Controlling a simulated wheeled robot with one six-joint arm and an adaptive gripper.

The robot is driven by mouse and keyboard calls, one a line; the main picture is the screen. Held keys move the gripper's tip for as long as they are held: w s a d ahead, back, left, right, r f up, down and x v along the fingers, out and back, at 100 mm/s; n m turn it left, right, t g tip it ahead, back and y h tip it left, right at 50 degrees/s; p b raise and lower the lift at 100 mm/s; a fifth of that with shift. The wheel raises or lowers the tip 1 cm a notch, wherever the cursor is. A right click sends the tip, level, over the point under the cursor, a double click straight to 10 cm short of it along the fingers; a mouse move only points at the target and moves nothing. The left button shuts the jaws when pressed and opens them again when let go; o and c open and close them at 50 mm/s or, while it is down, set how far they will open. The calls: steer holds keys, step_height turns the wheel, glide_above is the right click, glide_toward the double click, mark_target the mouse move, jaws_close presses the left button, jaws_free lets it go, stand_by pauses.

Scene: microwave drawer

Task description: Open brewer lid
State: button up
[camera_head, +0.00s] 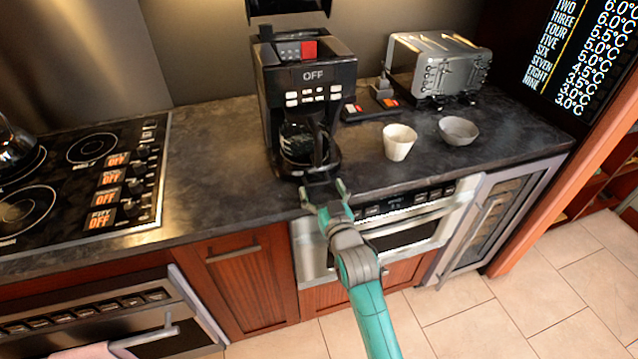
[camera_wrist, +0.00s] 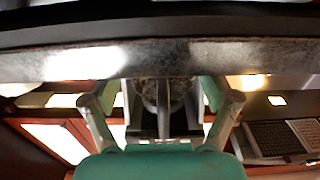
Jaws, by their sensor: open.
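The black coffee brewer (camera_head: 305,95) stands on the dark counter, its lid on top down as far as I can tell, with a red patch on the top front and a display reading OFF. Its glass carafe (camera_head: 303,140) sits in the lower part. My gripper (camera_head: 323,193) is open and empty at the counter's front edge, in front of and below the brewer. In the wrist view my gripper (camera_wrist: 162,112) shows its two fingers spread apart, with the counter edge across the picture above them. The brewer's lid cannot be made out in the wrist view.
A silver toaster (camera_head: 440,66), a white cup (camera_head: 399,142) and a grey bowl (camera_head: 458,130) stand right of the brewer. A cooktop (camera_head: 85,170) is at the left. The counter (camera_head: 215,160) between cooktop and brewer is clear. A microwave drawer (camera_head: 405,228) sits below the counter.

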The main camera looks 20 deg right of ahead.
steer(key=shift+w, duration=1.25)
steer(key=shift+c, duration=0.3)
steer(key=c, duration=1.4)
steer(key=shift+s+f, duration=0.1)
steer(key=shift+s, duration=0.55)
steer(key=o, duration=1.3)
steer(key=shift+o, duration=0.8)
steer(key=shift+s+d, duration=0.1)
